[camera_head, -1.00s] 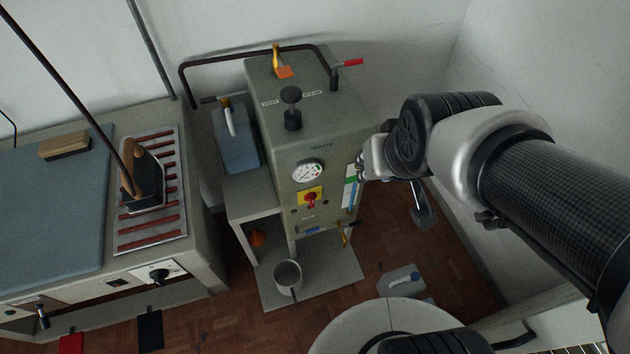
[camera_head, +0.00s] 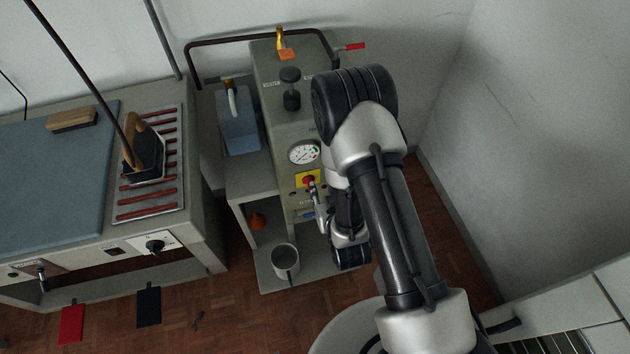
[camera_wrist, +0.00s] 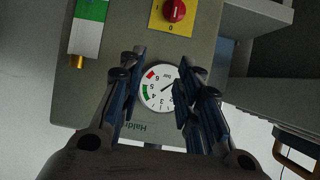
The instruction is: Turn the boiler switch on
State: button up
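The boiler (camera_head: 275,130) is a grey-green cabinet with a round pressure gauge (camera_head: 304,152) on its front. Below the gauge is the boiler switch (camera_head: 308,180), a red rotary knob on a yellow plate. In the wrist view the knob (camera_wrist: 175,10) is at the top edge, with its plate marked I and 0, and the gauge (camera_wrist: 161,88) lies between the fingers. My gripper (camera_wrist: 160,72) is open and empty, its two fingers spread apart in front of the panel. In the head view my gripper (camera_head: 318,205) is close to the panel near the knob; contact cannot be told.
An ironing table with an iron (camera_head: 145,155) on a red-barred rest (camera_head: 150,190) stands at the left. A blue-grey container (camera_head: 240,132) sits on the side shelf, and a metal cup (camera_head: 285,262) stands on the lower shelf. A wall (camera_head: 530,130) closes the right side.

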jog(key=s+f+t, duration=0.1)
jog(key=s+f, duration=0.3)
jog(key=s, duration=0.2)
jog(key=b+x, duration=0.5)
jog(key=x, duration=1.2)
jog(key=shift+w+n+y, duration=0.25)
jog(key=shift+n+y, duration=0.05)
jog(key=shift+y, duration=0.1)
jog(key=shift+a, duration=0.15)
jog(key=shift+c, duration=0.2)
grip_shut()
